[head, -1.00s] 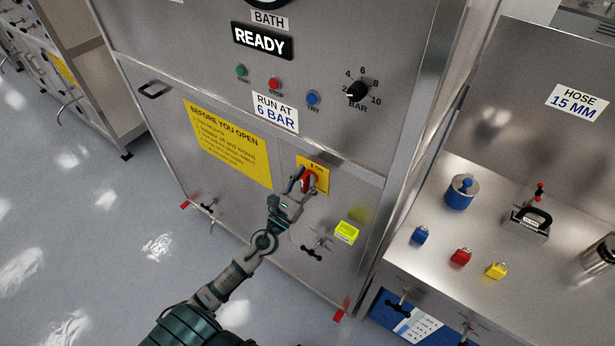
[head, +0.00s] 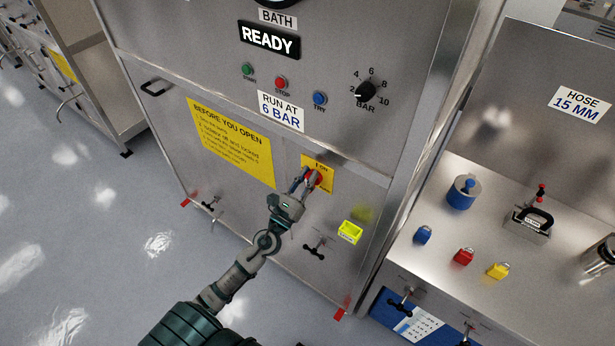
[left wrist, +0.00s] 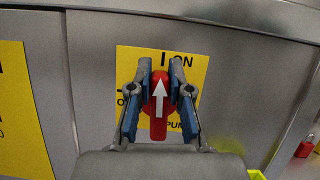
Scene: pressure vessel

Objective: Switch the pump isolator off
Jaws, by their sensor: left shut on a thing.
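The pump isolator (head: 313,178) is a red rotary handle on a yellow plate (head: 325,184) on the steel cabinet's front. In the left wrist view the red handle (left wrist: 159,108) stands upright, and its white arrow points up at "I ON". Part of an "O" label shows at the plate's left, mostly hidden behind a finger. My left gripper (head: 304,181) is shut on the handle; in the left wrist view its two blue-padded fingers (left wrist: 159,92) stand on either side of it. My right gripper is not in view.
A yellow "BEFORE YOU OPEN" sign (head: 232,143) is left of the isolator. A small yellow box (head: 350,232) and a black clamp knob (head: 316,248) sit below it. The right bench holds blue (head: 423,235), red (head: 464,257) and yellow (head: 499,270) padlocks.

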